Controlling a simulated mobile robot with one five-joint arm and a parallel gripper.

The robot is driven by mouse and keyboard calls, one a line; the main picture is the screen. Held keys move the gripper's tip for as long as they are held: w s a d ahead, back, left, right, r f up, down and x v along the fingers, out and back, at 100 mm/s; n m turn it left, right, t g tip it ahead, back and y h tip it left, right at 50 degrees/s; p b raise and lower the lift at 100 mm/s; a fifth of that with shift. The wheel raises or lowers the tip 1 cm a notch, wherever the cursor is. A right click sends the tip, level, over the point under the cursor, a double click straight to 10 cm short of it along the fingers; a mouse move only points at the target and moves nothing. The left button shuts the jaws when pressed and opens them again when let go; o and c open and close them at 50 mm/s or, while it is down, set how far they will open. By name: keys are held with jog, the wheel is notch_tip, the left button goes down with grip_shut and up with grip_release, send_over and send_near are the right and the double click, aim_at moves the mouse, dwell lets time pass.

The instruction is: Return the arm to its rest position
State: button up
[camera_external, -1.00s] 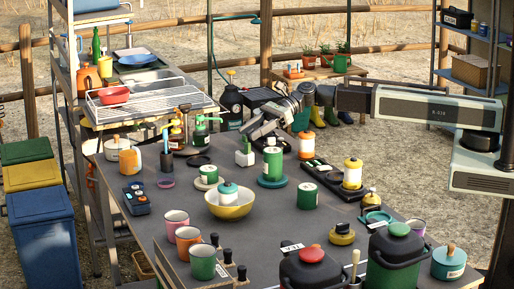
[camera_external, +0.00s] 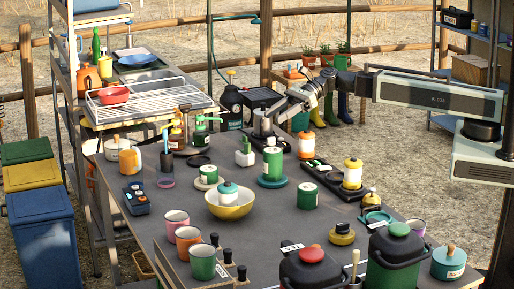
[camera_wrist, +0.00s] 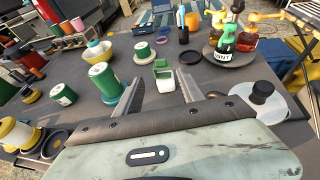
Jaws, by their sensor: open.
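My arm comes in from the right and bends down toward the table. In the wrist view, the two fingers of my gripper (camera_wrist: 160,95) stand apart with nothing between them. The fingertips are small and hard to make out in the outside view.
A green-labelled canister (camera_external: 272,162) and an orange-white one (camera_external: 306,146) stand near my gripper. A yellow bowl (camera_external: 230,207) with a teal-lidded jar is nearer the camera. Above the table the space is clear.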

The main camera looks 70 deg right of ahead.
jog(key=s+d+f+n+g+h+p, duration=0.2)
jog(key=s+d+f+n+g+h, duration=0.2)
jog(key=s+d+n, duration=0.3)
jog(key=s+d+f+n+g+h+p, duration=0.3)
jog(key=s+d+f+n+h, duration=0.3)
jog(key=n, duration=1.1)
jog(key=s+d+h, duration=0.1)
jog(key=s, duration=0.2)
jog(key=shift+s+f+n+g, duration=0.15)
jog(key=shift+s+n+g, duration=0.15)
jog(key=shift+g, duration=0.1)
jog(key=shift+d, duration=0.1)
